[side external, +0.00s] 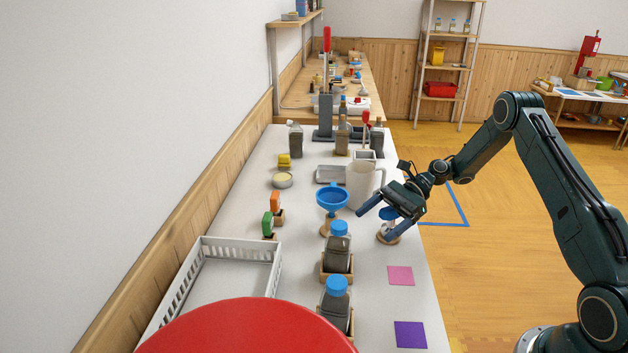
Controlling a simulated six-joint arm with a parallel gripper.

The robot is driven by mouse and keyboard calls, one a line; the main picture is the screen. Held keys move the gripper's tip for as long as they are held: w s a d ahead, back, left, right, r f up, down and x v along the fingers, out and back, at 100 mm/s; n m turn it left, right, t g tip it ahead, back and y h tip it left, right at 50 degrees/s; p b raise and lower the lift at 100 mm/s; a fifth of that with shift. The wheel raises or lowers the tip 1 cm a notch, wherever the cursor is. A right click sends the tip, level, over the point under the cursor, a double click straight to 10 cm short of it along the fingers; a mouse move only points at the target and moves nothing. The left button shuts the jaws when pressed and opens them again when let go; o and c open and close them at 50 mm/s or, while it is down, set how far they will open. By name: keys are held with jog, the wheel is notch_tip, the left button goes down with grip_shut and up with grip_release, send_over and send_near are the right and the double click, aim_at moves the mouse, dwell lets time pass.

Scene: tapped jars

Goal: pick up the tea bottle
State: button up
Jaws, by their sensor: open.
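Several dark-filled bottles stand on the white bench, and I cannot tell which one is the tea bottle. Two have blue caps and sit in wooden holders: the nearer bottle (335,307) and the one behind it (338,255). Three more stand farther back: a left bottle (295,140), a middle bottle (342,140) and a right bottle (377,141). My gripper (374,225) is open and empty, above the bench's right side. It is right of the two blue-capped bottles and partly covers a small blue-topped item on a round wooden base (388,237).
A blue funnel (332,197) on a stand and a white jug (360,186) are left of my gripper. A white basket (190,295) lies at the left. A large red round thing (245,330) blocks the near view. Pink (401,275) and purple (410,334) squares lie flat at the right.

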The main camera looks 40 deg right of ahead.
send_near(325, 262)
jog(key=shift+a+f, duration=0.35)
jog(key=shift+a, duration=0.1)
jog(key=shift+x, duration=2.65)
jog(key=shift+w+r, duration=0.1)
jog(key=c, duration=1.3)
